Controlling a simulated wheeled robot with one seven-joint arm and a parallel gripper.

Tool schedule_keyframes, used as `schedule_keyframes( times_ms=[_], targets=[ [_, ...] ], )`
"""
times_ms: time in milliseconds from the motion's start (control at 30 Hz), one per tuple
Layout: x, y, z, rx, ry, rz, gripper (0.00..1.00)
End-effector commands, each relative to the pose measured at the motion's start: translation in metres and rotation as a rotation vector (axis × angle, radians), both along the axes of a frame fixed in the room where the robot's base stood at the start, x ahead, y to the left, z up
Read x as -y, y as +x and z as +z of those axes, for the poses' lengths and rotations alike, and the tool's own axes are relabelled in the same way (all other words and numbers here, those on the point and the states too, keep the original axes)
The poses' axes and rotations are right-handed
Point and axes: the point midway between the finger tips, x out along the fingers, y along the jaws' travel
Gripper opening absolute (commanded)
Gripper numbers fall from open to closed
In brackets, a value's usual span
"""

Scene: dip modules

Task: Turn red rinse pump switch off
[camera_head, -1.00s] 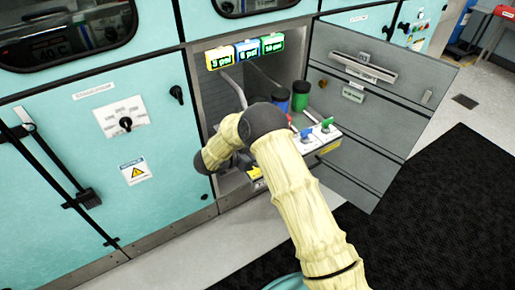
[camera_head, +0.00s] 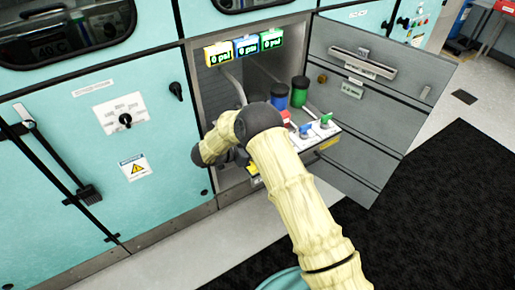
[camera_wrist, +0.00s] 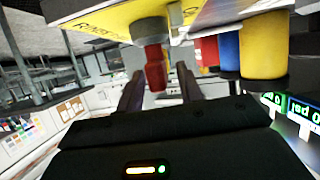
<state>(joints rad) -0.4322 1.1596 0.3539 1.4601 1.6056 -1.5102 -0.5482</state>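In the wrist view a red switch (camera_wrist: 154,68) with a grey collar projects from a yellow panel (camera_wrist: 105,22) marked "Rinse". My gripper (camera_wrist: 160,71) is open, with one dark finger on each side of the switch. I cannot tell whether either finger touches it. In the head view the red switch and my fingertips are hidden behind my arm. The blue switch (camera_head: 304,131) and green switch (camera_head: 326,120) show on the panel to the right of my arm. The three displays (camera_head: 246,46) above the bay each read 0.
Blue (camera_head: 279,96) and green (camera_head: 299,91) canisters stand inside the bay, with a red one partly hidden. The grey bay door (camera_head: 380,100) hangs open at the right. Red, blue and yellow (camera_wrist: 264,50) cylinders show close to the gripper in the wrist view.

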Motion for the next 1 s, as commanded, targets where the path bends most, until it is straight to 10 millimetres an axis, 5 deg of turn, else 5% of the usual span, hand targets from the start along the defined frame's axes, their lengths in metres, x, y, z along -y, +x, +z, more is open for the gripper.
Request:
schedule_keyframes(
  times_ms=[367,1000],
  targets=[
    [-0.021,-0.013,0.011,0.002,0.001,0.002,0.36],
    [-0.117,-0.077,0.058,0.001,0.002,0.000,0.36]
  ],
)
